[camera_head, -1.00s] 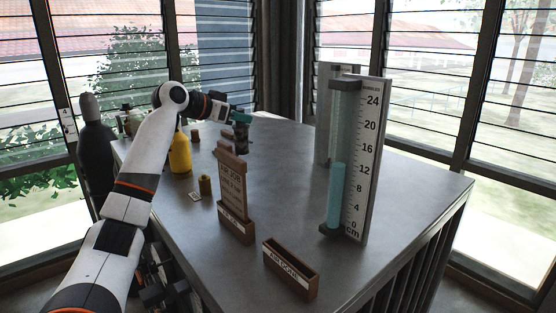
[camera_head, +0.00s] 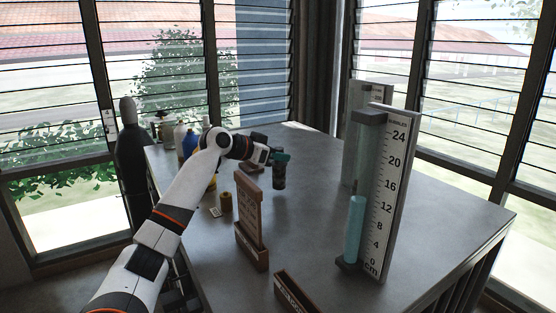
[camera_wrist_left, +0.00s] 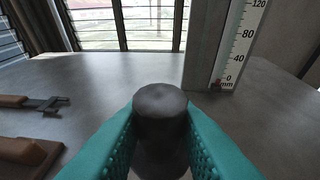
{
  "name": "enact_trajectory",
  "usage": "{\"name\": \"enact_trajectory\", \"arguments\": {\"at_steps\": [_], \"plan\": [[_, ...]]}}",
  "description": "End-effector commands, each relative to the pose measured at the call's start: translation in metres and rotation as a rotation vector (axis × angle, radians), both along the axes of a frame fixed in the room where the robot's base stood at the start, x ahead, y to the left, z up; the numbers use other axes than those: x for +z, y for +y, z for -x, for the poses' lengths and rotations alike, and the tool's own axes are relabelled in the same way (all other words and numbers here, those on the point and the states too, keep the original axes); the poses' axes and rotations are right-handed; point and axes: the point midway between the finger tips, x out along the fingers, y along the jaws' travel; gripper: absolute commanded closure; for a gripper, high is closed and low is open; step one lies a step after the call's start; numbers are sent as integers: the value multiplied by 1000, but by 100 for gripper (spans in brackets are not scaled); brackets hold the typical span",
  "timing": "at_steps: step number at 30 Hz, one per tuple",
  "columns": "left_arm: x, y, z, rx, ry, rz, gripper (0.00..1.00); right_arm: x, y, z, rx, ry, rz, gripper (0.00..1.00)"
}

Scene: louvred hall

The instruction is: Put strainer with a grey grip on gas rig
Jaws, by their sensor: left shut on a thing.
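My left gripper (camera_head: 281,157) is shut on a dark grey, round-topped cylinder (camera_head: 279,178), upright at the back middle of the table. In the left wrist view the cylinder (camera_wrist_left: 160,115) sits between the teal fingers. I cannot tell whether it is the strainer's grip; no mesh shows. I cannot tell whether its lower end touches the table. A tall rig with a white cm scale (camera_head: 393,175) and a tube of blue liquid (camera_head: 355,225) stands to the right. A second grey rig (camera_head: 360,150) stands behind it; its mm scale (camera_wrist_left: 238,45) shows in the wrist view. My right gripper is out of view.
A wooden sign (camera_head: 248,213) stands upright in front of the gripper, with an open wooden box (camera_head: 297,293) nearer. The table (camera_head: 315,215) is clear between sign and rigs.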

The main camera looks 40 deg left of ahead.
Motion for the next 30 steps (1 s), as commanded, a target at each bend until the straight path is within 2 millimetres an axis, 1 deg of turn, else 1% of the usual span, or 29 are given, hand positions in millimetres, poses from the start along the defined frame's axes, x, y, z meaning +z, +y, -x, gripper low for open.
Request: {"name": "enact_trajectory", "arguments": {"at_steps": [1, 5, 13, 16, 17, 18, 20, 21, 28, 30], "plan": [[-6, 0, 0, 0, 4, 2, 100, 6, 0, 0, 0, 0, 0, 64], [-18, 0, 0, 0, 1, 1, 100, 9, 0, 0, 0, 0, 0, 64], [-19, 0, 0, 1, -2, 0, 100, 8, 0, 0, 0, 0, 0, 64], [-23, 0, 0, 0, -1, 0, 100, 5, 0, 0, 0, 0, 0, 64], [-22, 0, 0, 0, -1, 0, 73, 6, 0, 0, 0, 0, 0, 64], [-22, 0, 0, 0, -1, 0, 66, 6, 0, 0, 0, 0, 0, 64], [-22, 0, 0, 0, 0, 0, 56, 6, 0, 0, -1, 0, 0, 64], [-22, 0, 0, 0, 0, 0, 54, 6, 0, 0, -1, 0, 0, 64], [-21, 0, 0, 0, 0, 0, 54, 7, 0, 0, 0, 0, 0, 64], [-18, 0, 0, 1, -1, 0, 54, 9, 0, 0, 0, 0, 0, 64]]}}
